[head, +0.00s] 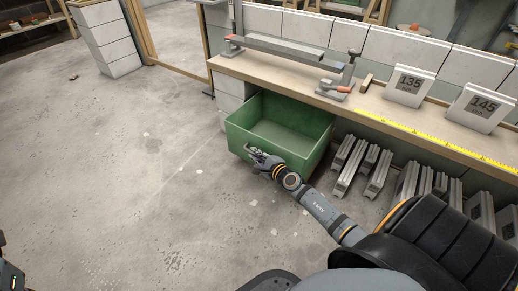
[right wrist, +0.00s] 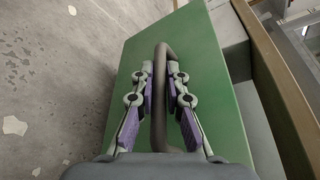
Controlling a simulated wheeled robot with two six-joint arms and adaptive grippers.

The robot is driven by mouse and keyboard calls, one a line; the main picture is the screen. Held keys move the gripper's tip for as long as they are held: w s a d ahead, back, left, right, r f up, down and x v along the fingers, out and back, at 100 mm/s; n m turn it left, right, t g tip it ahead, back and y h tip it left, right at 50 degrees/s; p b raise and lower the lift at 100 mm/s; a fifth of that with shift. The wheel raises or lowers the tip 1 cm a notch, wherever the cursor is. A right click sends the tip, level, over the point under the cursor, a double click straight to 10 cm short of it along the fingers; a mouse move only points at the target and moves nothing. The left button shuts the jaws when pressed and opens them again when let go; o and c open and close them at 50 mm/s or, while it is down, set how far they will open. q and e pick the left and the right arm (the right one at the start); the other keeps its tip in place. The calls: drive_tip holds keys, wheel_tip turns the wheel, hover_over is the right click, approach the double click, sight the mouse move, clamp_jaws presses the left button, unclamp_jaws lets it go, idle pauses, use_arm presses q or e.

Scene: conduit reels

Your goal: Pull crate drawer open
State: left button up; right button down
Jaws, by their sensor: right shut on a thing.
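The green crate drawer (head: 312,158) stands pulled out from under the workbench in the head view, and its empty inside shows. Its front panel (right wrist: 216,75) fills the middle of the right wrist view. A dark bar handle (right wrist: 160,60) runs along that panel. My right gripper (head: 258,155) is at the drawer's front in the head view. In the right wrist view its purple-padded fingers (right wrist: 160,95) lie on both sides of the handle, shut on it. My left gripper is not in view.
The workbench (head: 300,75) runs above the drawer, with a clamp fixture (head: 340,85) and signs reading 135 (head: 410,85) and 145 (head: 482,106). Several grey metal profiles (head: 360,165) stand below it at right. The concrete floor (head: 130,170) left of the drawer is clear.

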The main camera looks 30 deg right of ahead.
drive_tip(key=a, duration=0.1)
drive_tip(key=s+a, duration=0.1)
drive_tip(key=a, duration=0.1)
drive_tip(key=shift+s+p, duration=0.2)
drive_tip(key=shift+p, duration=0.2)
drive_tip(key=c, duration=1.7)
unclamp_jaws()
drive_tip(key=shift+o, duration=0.2)
drive_tip(key=shift+s, duration=0.1)
drive_tip(key=f+v, duration=0.2)
drive_tip(key=v, duration=1.4)
drive_tip(key=shift+s+f, duration=0.3)
drive_tip(key=shift+s, duration=0.2)
drive_tip(key=shift+d, duration=0.15)
